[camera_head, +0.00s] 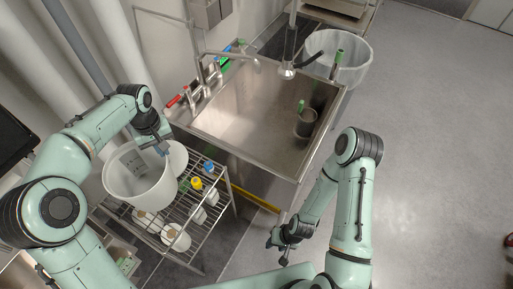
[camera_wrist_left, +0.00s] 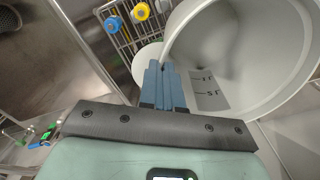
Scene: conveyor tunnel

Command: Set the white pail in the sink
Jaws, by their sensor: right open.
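The white pail (camera_head: 137,180) is at the left, at the near end of the wire rack; whether it rests on the rack or hangs just above it I cannot tell. My left gripper (camera_head: 163,147) is at the pail's rim. In the left wrist view the fingers (camera_wrist_left: 165,82) are close together on the rim of the pail (camera_wrist_left: 240,60), with printed marks inside the wall. The steel sink (camera_head: 232,125) is right of the pail and farther back. My right gripper (camera_head: 284,243) is open and empty, low in front of the sink.
The wire rack (camera_head: 215,215) holds bottles with yellow (camera_head: 196,183) and blue (camera_head: 209,166) caps and white items. A dark cup (camera_head: 305,122) stands in the sink's right side. A faucet (camera_head: 205,65) and spray hose (camera_head: 287,70) overhang the basin. A clear bin (camera_head: 352,60) stands behind right.

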